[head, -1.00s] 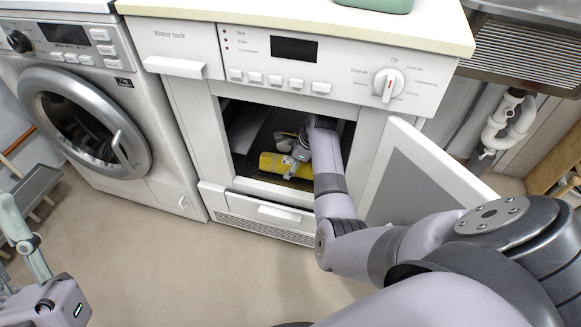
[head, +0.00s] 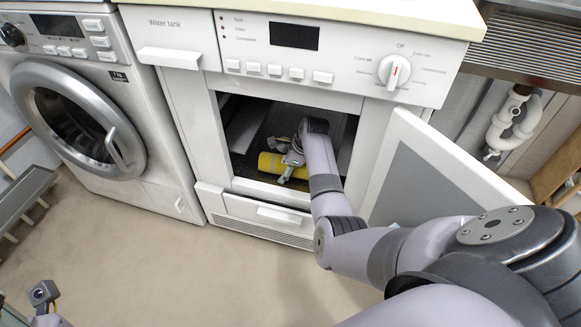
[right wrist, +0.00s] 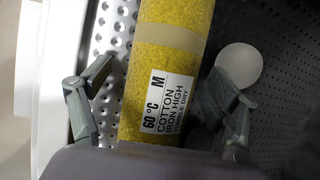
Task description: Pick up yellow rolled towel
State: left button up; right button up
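The yellow rolled towel (head: 270,163) lies in the open drum compartment of the dryer (head: 232,187). In the right wrist view the towel (right wrist: 170,45) runs up the middle, with a pale band and a white printed label. My right gripper (head: 291,168) reaches into the opening over the towel. In the right wrist view its fingers (right wrist: 158,108) stand apart, one on each side of the towel. A gap shows at the left finger; I cannot tell whether the right finger touches. Only a bit of my left arm shows at the bottom left; its fingers are out of view.
The dryer door (head: 425,175) stands open to the right of my arm. A washing machine (head: 90,130) with a shut round door is at the left. A grey rack (head: 22,200) stands at the left edge. The floor (head: 190,265) in front is clear.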

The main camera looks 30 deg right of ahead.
jog(key=c, duration=1.1)
jog(key=shift+c, duration=0.2)
